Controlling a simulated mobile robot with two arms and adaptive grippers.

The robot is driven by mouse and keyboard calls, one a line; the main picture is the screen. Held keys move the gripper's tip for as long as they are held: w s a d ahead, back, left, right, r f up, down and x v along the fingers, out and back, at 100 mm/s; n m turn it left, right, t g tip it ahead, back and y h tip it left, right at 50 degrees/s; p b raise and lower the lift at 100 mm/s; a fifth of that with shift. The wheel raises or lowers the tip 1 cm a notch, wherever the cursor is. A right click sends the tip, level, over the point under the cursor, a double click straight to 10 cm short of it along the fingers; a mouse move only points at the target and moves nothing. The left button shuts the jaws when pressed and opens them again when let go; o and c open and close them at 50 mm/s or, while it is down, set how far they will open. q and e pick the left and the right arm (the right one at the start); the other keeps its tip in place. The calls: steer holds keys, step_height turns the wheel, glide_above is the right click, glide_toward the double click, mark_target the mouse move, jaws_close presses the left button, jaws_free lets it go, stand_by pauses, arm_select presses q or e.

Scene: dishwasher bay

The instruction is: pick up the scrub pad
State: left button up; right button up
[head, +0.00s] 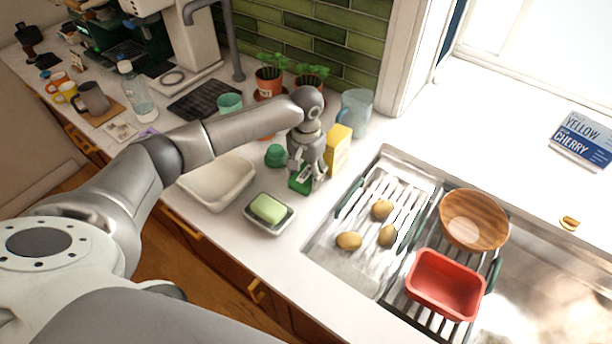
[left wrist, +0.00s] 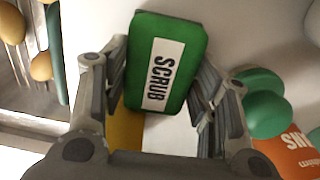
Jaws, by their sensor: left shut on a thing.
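The scrub pad is a green block with a white label reading SCRUB. It shows large in the left wrist view (left wrist: 185,38), between the two fingers of my left gripper (left wrist: 168,85). In the head view the scrub pad (head: 299,181) shows just below my left gripper (head: 306,170), which points down at the counter. The left gripper is shut on the scrub pad. I cannot tell whether the pad touches the counter. My right gripper is in neither view.
A yellow box (head: 339,150) stands right beside the gripper, and a green rounded object (head: 276,155) is at its left. A dish with green soap (head: 268,208) and a white tray (head: 217,183) lie nearby. The sink rack (head: 345,213) with potatoes is to the right.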

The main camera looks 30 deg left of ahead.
arm_select(q)
steer(key=shift+r, duration=0.1)
steer(key=shift+r, duration=0.65)
steer(key=s+d+r+b, duration=0.3)
steer(key=s+d+r, duration=0.5)
steer(key=d+r, duration=0.3)
steer(key=shift+s+d+r, duration=0.15)
steer(key=shift+s+r, duration=0.05)
steer(key=shift+r, duration=0.05)
